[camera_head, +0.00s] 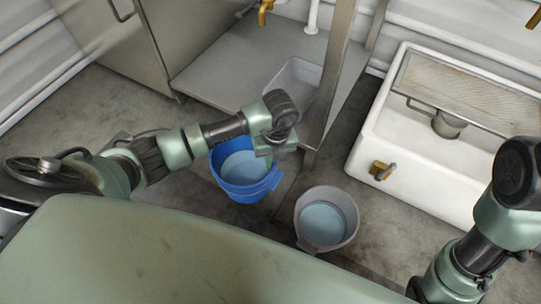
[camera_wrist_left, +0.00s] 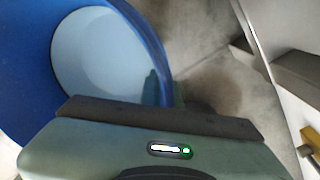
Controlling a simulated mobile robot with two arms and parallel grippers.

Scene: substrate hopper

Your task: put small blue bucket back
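The blue bucket (camera_head: 245,191) stands upright on the floor near the middle of the head view, with a pale blue surface inside. It fills the upper left of the left wrist view (camera_wrist_left: 28,60). My left gripper (camera_head: 272,153) is at the bucket's right rim. In the left wrist view its fingertips (camera_wrist_left: 166,88) sit close together, one inside and one outside the rim, so it looks shut on the rim. The gripper body hides part of the bucket. My right arm shows at the right edge of the head view; its gripper is out of view.
A grey bucket (camera_head: 326,217) with a pale blue surface inside stands just right of the blue one. Behind are a metal cabinet (camera_head: 140,45), a low shelf (camera_head: 215,80) and a metal post (camera_head: 330,75).

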